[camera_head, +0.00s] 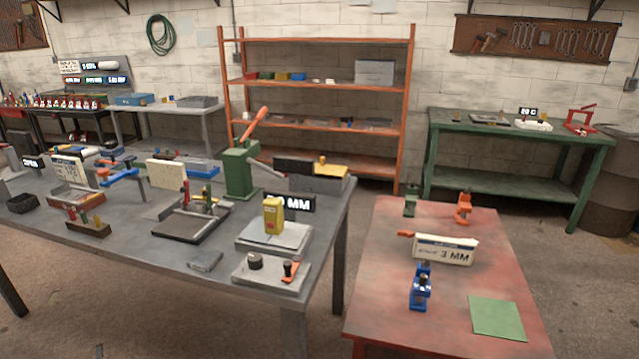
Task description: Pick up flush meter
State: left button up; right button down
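A yellow block-shaped device (273,216) with a small red mark stands upright on a light grey plate (256,238) near the right end of the grey bench. It looks like the flush meter, but I cannot read a label on it. A black display (299,203) behind it ends in "MM", its left part hidden by the yellow device. Neither of my grippers shows in this view.
The grey bench (150,262) is crowded: a green lever press (238,172), a black tray (185,226) and a plate with an orange-handled part (270,277) surround the device.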

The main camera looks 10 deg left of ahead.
aim_at(273, 210)
jog(key=i+j, duration=0.1)
jog(key=j, duration=0.45)
jog(key=i+j+z, duration=0.1)
jog(key=j, duration=0.4)
jog(key=i+j, duration=0.15)
jog(key=j, duration=0.4)
jog(key=i+j+z, duration=0.1)
jog(key=j, duration=0.45)
